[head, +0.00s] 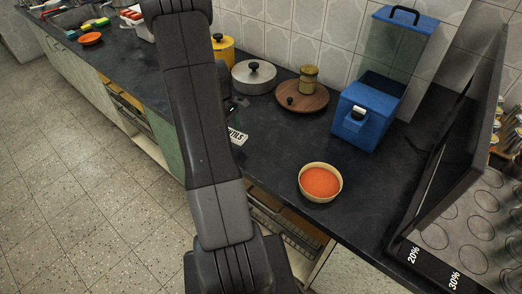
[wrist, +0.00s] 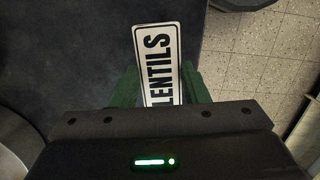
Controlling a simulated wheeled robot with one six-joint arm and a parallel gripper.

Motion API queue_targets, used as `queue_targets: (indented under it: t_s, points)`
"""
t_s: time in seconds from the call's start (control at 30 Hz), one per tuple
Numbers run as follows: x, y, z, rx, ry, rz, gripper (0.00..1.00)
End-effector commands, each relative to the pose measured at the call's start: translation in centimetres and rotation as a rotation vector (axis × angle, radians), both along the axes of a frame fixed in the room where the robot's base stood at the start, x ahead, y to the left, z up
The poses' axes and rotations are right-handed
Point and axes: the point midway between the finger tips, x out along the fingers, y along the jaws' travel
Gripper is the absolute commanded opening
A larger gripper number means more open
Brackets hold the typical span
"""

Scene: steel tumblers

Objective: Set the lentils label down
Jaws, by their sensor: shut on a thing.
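The lentils label is a white rectangular plate with a dark border and black letters. In the wrist view, the lentils label (wrist: 158,55) stands out from between the green fingers of my gripper (wrist: 160,88), which is shut on its lower end. In the head view, part of the label (head: 237,137) shows just right of my arm, over the dark countertop (head: 265,165). My arm hides most of my gripper there. I cannot tell whether the label touches the counter.
A bowl of orange lentils (head: 320,182) stands near the counter's front edge. A blue dispenser (head: 370,110), a round wooden board (head: 302,98), a lidded steel pot (head: 254,77) and a yellow canister (head: 224,48) stand behind. Bare counter lies between the label and the bowl.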

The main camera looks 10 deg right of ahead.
Motion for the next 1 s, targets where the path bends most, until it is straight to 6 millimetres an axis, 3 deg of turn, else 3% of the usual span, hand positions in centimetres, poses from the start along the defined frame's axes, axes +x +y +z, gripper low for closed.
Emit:
queue_targets:
  t_s: [0.6,0.8,1.0]
  points:
    - [-2.0,-6.9,4.0,-0.002,-0.005,1.058,0.19]
    - [-2.8,-8.3,4.9,-0.001,-0.002,1.294,0.19]
    - [-3.2,-8.9,5.2,0.001,-0.001,1.407,0.19]
